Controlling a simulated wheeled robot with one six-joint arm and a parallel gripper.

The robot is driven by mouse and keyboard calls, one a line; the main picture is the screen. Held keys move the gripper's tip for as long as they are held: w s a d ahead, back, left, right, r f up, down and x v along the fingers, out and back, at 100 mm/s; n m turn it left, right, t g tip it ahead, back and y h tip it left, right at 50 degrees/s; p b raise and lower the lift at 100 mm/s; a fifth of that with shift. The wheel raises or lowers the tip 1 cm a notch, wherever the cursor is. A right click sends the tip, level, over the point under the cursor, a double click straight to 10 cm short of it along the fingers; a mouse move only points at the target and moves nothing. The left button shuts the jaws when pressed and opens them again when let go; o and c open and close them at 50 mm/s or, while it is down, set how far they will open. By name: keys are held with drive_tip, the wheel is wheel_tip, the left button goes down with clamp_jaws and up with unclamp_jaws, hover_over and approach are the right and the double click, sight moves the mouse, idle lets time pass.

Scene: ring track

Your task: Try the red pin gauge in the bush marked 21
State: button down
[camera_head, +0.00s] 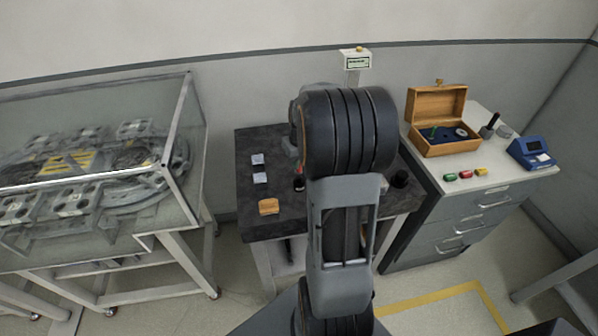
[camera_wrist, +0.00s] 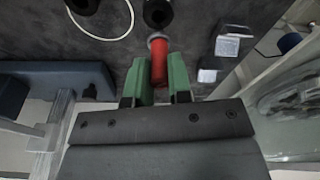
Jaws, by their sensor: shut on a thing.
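The red pin gauge (camera_wrist: 159,62) is between the green jaws of my gripper (camera_wrist: 160,80) in the wrist view, and the jaws are shut on it. Its grey end faces a black round bush (camera_wrist: 158,12) at the top of that view. The grey end looks close to the bush; whether they touch I cannot tell. No number 21 can be read. In the head view a small piece of the red gauge (camera_head: 298,184) shows beside my arm, which hides most of the gripper and the bush.
The dark bench (camera_head: 256,219) bears small grey blocks (camera_head: 257,158), a wooden block (camera_head: 268,206) and a black round part (camera_head: 400,178). On the right, a cabinet bears an open wooden box (camera_head: 450,147), small coloured pieces (camera_head: 465,175) and a blue device (camera_head: 530,153). A glass case (camera_head: 188,125) stands left.

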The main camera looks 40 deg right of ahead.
drive_tip(key=shift+r, duration=0.45)
drive_tip(key=shift+r+p, duration=1.6)
drive_tip(key=shift+r, duration=0.25)
